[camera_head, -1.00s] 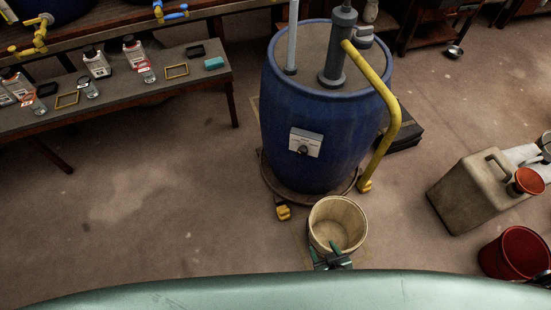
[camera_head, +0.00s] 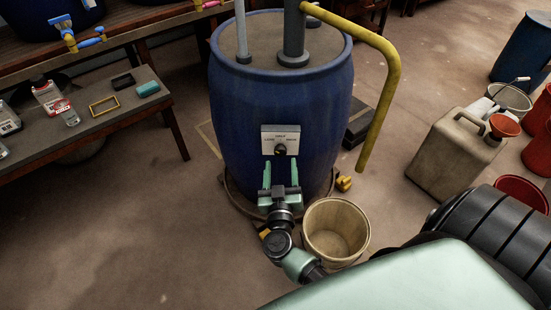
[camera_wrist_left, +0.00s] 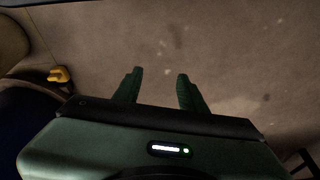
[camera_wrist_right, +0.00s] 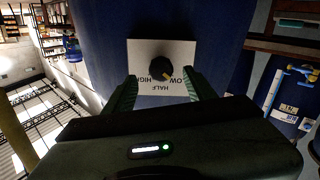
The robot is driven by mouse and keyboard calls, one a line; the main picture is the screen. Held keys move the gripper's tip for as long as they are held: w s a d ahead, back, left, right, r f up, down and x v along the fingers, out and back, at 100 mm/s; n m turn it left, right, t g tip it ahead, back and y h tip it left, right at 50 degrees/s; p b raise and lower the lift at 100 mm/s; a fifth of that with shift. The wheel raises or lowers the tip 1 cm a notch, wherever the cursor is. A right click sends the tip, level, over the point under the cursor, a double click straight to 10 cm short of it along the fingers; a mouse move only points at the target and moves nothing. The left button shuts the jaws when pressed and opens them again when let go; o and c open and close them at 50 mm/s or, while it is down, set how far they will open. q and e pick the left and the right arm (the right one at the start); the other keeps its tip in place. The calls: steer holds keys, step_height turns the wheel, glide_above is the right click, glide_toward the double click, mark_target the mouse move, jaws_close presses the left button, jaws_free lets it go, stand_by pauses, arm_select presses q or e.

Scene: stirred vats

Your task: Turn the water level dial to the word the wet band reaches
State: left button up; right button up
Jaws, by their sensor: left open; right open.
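The water level dial (camera_head: 281,150) is a dark round knob on a white plate (camera_head: 268,132) on the front of the blue drum (camera_head: 235,110). The plate carries small words; in the right wrist view the dial (camera_wrist_right: 160,68) has HALF and HIGH printed upside down below it, and a yellowish mark at its lower right. My right gripper (camera_head: 281,167) is open and empty, just below and in front of the dial, its fingers apart and not around the knob. I cannot make out a wet band. My left gripper (camera_wrist_left: 160,73) is open and empty above bare floor.
A pale bucket (camera_head: 337,232) stands by the drum's foot. A yellow pipe (camera_head: 384,85) hangs at the drum's right. A beige canister (camera_head: 450,145) stands farther right. A bench (camera_head: 120,122) with bottles is at the left. The floor at lower left is clear.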

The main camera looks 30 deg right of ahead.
mark_target(280, 154)
steer(key=x, duration=0.5)
steer(key=shift+b, duration=0.4)
arm_select(q)
step_height(280, 154, up, 4)
steer(key=shift+f, duration=0.25)
arm_select(e)
steer(key=shift+c, duration=0.2)
steer(key=shift+a, duration=0.1)
jaws_close()
